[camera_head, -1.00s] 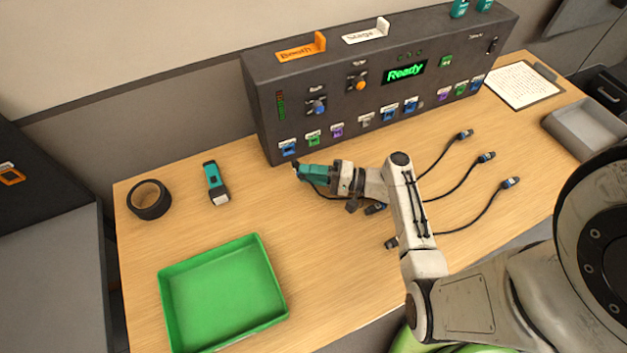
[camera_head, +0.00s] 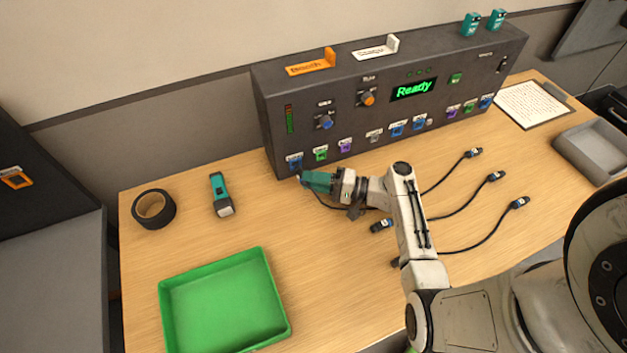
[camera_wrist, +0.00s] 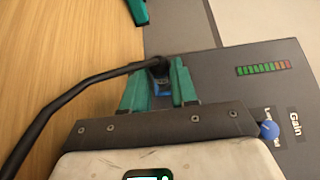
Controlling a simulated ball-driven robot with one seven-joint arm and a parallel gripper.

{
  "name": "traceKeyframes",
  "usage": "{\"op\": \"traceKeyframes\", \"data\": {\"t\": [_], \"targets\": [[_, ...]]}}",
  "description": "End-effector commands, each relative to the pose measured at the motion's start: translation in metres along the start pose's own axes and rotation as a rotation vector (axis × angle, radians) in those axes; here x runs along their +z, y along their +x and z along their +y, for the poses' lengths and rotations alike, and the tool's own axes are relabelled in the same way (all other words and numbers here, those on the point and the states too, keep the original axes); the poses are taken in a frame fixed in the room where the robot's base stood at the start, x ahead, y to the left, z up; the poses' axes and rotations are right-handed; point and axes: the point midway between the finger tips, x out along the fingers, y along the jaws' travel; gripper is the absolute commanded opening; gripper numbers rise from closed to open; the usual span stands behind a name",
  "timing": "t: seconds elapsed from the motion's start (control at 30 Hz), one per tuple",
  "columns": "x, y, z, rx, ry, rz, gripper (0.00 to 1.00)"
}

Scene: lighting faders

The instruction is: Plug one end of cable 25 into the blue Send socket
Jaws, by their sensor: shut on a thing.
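My gripper (camera_head: 303,179), with teal fingers, is shut on a dark cable plug (camera_wrist: 158,70) in front of the left end of the console. The black cable (camera_wrist: 75,92) runs from the plug off to the left in the wrist view. A blue patch (camera_wrist: 161,90) shows between the fingers; I cannot tell whether it belongs to the plug or a socket. The leftmost blue socket (camera_head: 294,161) is just beyond my fingertips in the head view. I cannot tell whether the plug touches it. The socket labels and cable number are too small to read.
The dark console (camera_head: 330,95) stands at the back of the table. A torch (camera_head: 220,195), black tape roll (camera_head: 153,208) and green tray (camera_head: 225,305) are at left.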

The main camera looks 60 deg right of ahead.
Motion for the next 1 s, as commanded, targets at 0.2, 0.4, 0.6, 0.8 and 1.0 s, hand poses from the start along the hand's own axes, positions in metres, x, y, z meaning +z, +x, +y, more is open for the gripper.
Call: {"op": "traceKeyframes", "data": {"t": [0.2, 0.4, 0.6, 0.8, 1.0], "targets": [[0.0, -0.0003, 0.0, 0.0, 0.0, 0.0, 0.0], [-0.0001, -0.0001, 0.0, 0.0, 0.0, 0.0, 0.0], [-0.0018, 0.0011, 0.0003, 0.0, -0.001, 0.0, 0.0], [-0.005, 0.0032, 0.0003, 0.0, -0.001, 0.0, 0.0], [-0.0074, 0.0049, 0.0001, 0.0, 0.0, 0.0, 0.0]]}}
